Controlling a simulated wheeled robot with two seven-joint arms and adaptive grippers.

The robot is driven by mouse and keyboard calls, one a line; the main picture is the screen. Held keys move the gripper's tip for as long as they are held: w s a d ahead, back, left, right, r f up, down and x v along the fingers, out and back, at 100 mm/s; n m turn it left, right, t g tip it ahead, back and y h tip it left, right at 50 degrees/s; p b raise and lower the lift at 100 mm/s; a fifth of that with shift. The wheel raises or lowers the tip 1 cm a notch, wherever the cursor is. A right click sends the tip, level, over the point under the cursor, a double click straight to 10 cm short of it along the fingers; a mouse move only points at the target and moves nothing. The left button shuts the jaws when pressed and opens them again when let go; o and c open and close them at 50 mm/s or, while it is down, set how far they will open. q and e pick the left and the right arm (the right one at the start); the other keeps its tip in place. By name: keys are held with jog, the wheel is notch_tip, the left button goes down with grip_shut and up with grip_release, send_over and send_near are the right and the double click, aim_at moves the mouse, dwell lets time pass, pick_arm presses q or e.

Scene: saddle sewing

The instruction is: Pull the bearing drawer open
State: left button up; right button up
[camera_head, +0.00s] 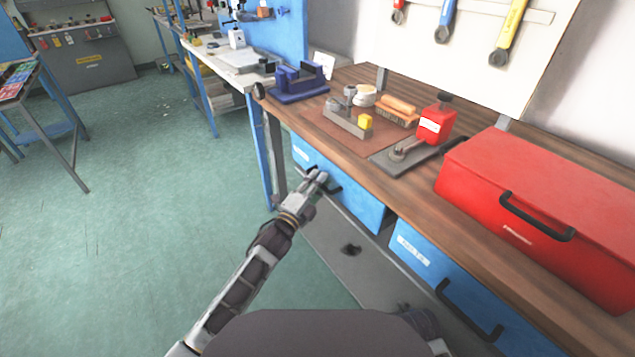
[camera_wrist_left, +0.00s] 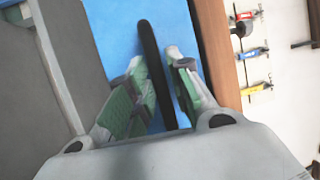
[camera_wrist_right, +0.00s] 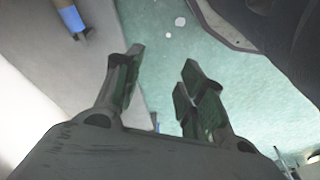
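The left blue drawer (camera_head: 362,203) sits under the workbench top and looks closed, its front close to the bench edge. Its label is too small to read. Its dark handle (camera_head: 334,188) is partly hidden by my left gripper (camera_head: 318,176). In the left wrist view, the black handle bar (camera_wrist_left: 153,62) runs between the two fingers of my left gripper (camera_wrist_left: 158,85). The fingers stand apart, one on each side of the bar, with narrow gaps showing near the tips. My right gripper (camera_wrist_right: 160,80) is open and empty, low above the floor.
A second blue drawer (camera_head: 440,268) with a dark handle (camera_head: 468,312) is to the right. The green floor (camera_head: 150,220) at left is free.

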pick_arm(q)
grip_shut()
jog(key=shift+s, duration=0.1)
jog(key=s+a+p, duration=0.7)
jog(key=s+a, duration=0.6)
jog(key=a, duration=0.5)
jog(key=shift+s+a, duration=0.15)
jog(key=shift+a, duration=0.05)
pick_arm(e)
jog(key=s+d+f, duration=0.1)
jog(key=d+f, duration=0.1)
jog(key=f, duration=0.6)
jog(key=s+d+f, duration=0.1)
jog(key=d+f, duration=0.1)
jog(key=f, duration=0.5)
jog(key=shift+s+f+h, duration=0.35)
jog(key=shift+h, duration=0.05)
pick_arm(q)
jog(key=shift+f, duration=0.1)
pick_arm(e)
jog(key=shift+d, duration=0.1)
